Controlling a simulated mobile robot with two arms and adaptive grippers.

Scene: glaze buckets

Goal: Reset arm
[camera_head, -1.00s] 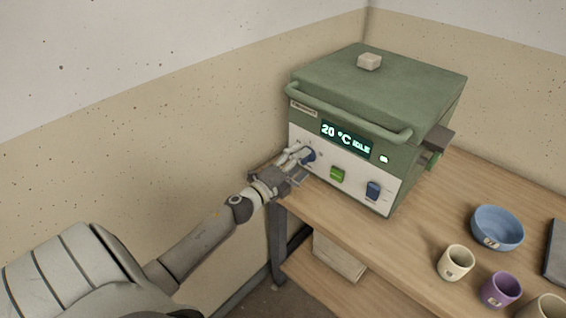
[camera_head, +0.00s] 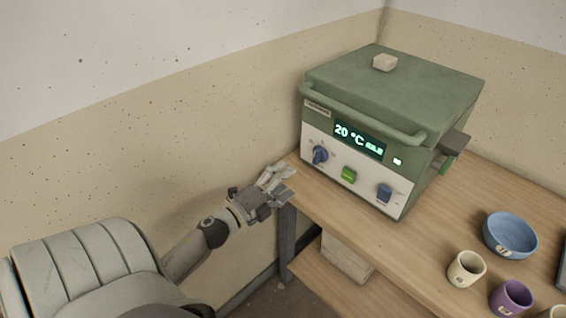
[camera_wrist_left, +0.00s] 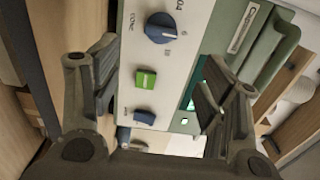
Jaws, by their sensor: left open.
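My left gripper (camera_head: 276,178) is in front of the table's left corner in the head view, apart from the green kiln (camera_head: 385,95). It is open and empty. In the left wrist view its two fingers (camera_wrist_left: 155,80) stand wide apart, with the kiln's white front panel (camera_wrist_left: 155,65) beyond them. A blue round knob (camera_head: 320,154), a green button (camera_head: 348,174) and a blue switch (camera_head: 384,193) show on the panel. The lit display (camera_head: 359,141) reads 20 °C, with a small word beside it. My right gripper is not in view.
The wooden table (camera_head: 400,237) holds a blue bowl (camera_head: 510,234), a cream cup (camera_head: 466,268) and a purple cup (camera_head: 511,297) at the right. A small pale block (camera_head: 385,62) sits on the kiln's lid. Pale boards (camera_head: 345,257) lie on the lower shelf. The wall stands behind my left arm.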

